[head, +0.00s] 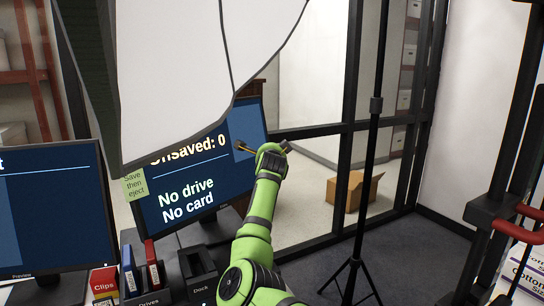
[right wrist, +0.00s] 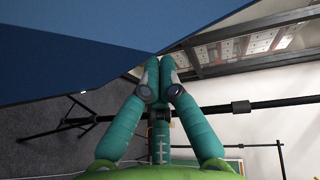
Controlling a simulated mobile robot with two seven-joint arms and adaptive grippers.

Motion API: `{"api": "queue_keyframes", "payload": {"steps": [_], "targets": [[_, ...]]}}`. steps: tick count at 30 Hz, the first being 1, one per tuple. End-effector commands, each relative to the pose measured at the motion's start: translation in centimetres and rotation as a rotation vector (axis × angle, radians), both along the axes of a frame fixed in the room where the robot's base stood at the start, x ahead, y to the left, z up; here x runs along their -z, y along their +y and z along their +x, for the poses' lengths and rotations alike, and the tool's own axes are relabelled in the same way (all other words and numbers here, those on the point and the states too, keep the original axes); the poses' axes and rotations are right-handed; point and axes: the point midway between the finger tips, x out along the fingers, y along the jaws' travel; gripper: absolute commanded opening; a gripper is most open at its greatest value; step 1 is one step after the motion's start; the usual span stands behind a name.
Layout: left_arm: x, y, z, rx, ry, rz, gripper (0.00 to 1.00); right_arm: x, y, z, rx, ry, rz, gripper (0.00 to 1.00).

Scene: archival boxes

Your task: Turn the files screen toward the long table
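A dark blue monitor (head: 176,197) reading "Unsaved: 0", "No drive" and "No card" stands at the centre left in the head view. I see no "files" label on it, and its top is partly hidden by a white panel. My right gripper (head: 280,149) is at the monitor's right edge, and its fingers are hard to make out there. In the right wrist view its teal fingers (right wrist: 160,66) are drawn together, beside the edge of a large blue surface (right wrist: 70,45). I cannot tell whether they touch it. My left gripper is not in view.
A large white lamp panel (head: 180,70) hangs close in front. A second monitor (head: 55,215) marked "Preview" stands left. Drive and dock holders (head: 200,268) sit below the screen. A black tripod stand (head: 372,150) and an open cardboard box (head: 353,191) are to the right.

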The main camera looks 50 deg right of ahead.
Motion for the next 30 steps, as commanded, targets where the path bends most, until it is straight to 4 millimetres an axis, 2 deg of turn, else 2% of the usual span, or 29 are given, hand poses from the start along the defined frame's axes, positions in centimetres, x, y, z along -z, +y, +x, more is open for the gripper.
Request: {"api": "queue_keyframes", "payload": {"steps": [5,21,30], "targets": [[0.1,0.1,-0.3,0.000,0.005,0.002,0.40,-0.3,1.4,-1.2,0.000,-0.002,-0.001,0.00],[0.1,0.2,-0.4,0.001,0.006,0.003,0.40,-1.7,7.5,-7.1,-0.002,-0.002,0.001,0.00],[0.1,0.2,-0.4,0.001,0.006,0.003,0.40,-1.9,8.4,-8.0,-0.002,0.000,0.000,0.00]]}}
